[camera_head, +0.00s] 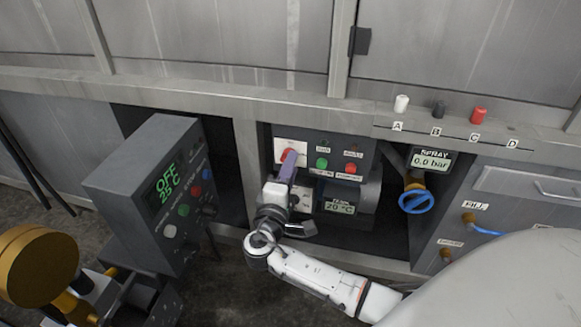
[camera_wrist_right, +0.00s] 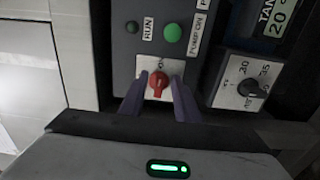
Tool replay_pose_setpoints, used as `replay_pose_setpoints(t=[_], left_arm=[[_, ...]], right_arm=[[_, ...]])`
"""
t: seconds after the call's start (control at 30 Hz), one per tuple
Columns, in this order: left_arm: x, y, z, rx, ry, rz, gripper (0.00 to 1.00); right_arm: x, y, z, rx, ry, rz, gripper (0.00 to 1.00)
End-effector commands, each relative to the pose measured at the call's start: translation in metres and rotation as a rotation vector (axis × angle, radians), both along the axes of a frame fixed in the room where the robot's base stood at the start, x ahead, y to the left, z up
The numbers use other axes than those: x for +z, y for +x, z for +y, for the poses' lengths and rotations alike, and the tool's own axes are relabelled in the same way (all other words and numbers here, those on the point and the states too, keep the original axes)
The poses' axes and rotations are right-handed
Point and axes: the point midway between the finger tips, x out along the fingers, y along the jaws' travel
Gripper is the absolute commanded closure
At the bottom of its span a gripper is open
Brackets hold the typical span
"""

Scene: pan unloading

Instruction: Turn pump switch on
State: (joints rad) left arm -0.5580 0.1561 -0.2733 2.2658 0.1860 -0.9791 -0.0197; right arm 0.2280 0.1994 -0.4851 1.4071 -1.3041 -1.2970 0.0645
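The pump switch is a red rotary knob (camera_head: 288,153) on a white plate, at the upper left of a grey control box in the recess. In the right wrist view the red knob (camera_wrist_right: 158,82) shows clearly on its plate, between the two purple fingers. My right gripper (camera_head: 288,166) reaches up to the switch from below. In the wrist view its fingertips (camera_wrist_right: 158,92) are apart, one on each side of the knob, with gaps visible. Whether either finger touches the knob I cannot tell. I do not make out my left gripper.
A green button (camera_head: 321,163) and a red button (camera_head: 351,168) sit right of the switch. A black dial (camera_wrist_right: 250,89) on a white plate is below. A grey "OFF 25°C" panel (camera_head: 152,150) stands left, and a blue valve wheel (camera_head: 416,201) is right.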

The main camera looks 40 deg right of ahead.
Motion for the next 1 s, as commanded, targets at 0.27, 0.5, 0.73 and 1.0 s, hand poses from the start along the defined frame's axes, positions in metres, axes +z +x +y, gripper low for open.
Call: replay_pose_setpoints(t=[0.27,0.5,0.73,1.0], left_arm=[[0.012,0.003,0.005,0.028,-0.007,-0.035,0.69],[0.008,-0.003,0.012,0.056,-0.002,-0.039,0.69],[0.007,-0.002,0.013,0.066,-0.007,-0.042,0.69],[0.009,-0.001,0.010,0.069,-0.014,-0.045,0.69]], right_arm=[[0.001,-0.032,0.038,0.003,0.004,0.003,0.70],[0.000,-0.057,0.068,0.003,0.002,0.002,0.70],[0.000,-0.065,0.077,0.002,0.002,0.001,0.70],[0.000,-0.065,0.077,0.002,0.002,0.001,0.70]])
